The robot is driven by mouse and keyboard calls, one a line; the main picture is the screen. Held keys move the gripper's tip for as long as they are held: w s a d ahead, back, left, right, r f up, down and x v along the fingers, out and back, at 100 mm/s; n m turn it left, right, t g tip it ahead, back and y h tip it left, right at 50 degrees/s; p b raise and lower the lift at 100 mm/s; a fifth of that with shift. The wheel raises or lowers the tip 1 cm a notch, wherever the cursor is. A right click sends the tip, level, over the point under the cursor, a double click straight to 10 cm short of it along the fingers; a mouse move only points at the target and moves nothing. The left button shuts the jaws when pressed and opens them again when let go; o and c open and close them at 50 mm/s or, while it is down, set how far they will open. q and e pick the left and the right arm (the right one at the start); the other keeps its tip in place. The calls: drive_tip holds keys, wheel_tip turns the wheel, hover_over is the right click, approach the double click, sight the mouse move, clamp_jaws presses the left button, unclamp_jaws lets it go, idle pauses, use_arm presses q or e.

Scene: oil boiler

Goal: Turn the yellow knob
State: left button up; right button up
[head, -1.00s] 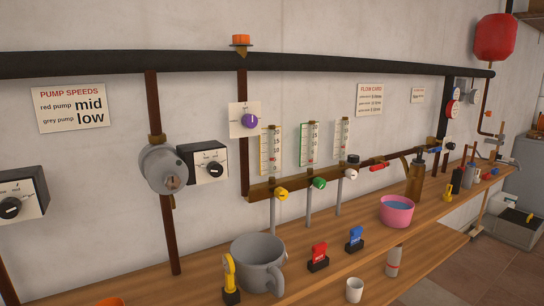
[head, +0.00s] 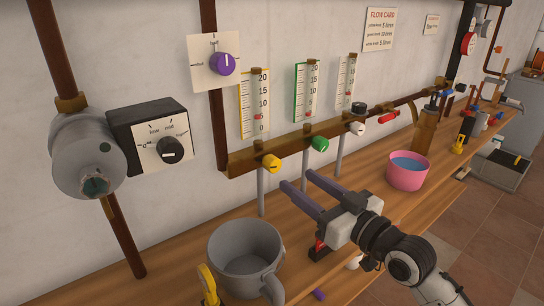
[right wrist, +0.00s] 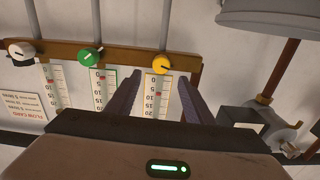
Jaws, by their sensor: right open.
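The yellow knob (head: 271,163) is on the brown rail, below the yellow-edged gauge (head: 255,105). It also shows in the right wrist view (right wrist: 161,65), where the scene looks upside down. My right gripper (head: 297,179) is open and empty, in front of the rail and to the lower right of the knob in the head view. In the right wrist view the knob appears between the two fingers (right wrist: 159,82), beyond their tips; I see no contact. The gauge's red marker sits low on its scale. My left gripper is not in view.
The green knob (head: 320,144) and white knob (head: 358,129) are on the same rail. A grey jug (head: 243,250) stands on the bench below the yellow knob. A red switch (head: 319,249) is partly hidden by my gripper. A pink bowl (head: 408,172) is at right.

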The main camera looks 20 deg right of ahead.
sight(276, 166)
drive_tip(key=x, duration=0.9)
drive_tip(key=shift+w+a+p, duration=0.15)
drive_tip(key=shift+a+p, duration=0.05)
drive_tip(key=shift+p, duration=0.15)
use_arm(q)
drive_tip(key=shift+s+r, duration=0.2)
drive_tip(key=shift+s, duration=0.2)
use_arm(e)
drive_tip(key=shift+c, duration=0.5)
drive_tip(key=c, duration=1)
drive_tip(key=shift+o, duration=0.2)
drive_tip(key=shift+n+p, duration=0.45)
drive_tip(key=shift+n, duration=0.55)
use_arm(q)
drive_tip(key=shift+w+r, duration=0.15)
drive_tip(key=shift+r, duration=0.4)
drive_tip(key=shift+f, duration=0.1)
use_arm(e)
drive_tip(key=o, duration=1.1)
drive_tip(key=shift+c, duration=0.2)
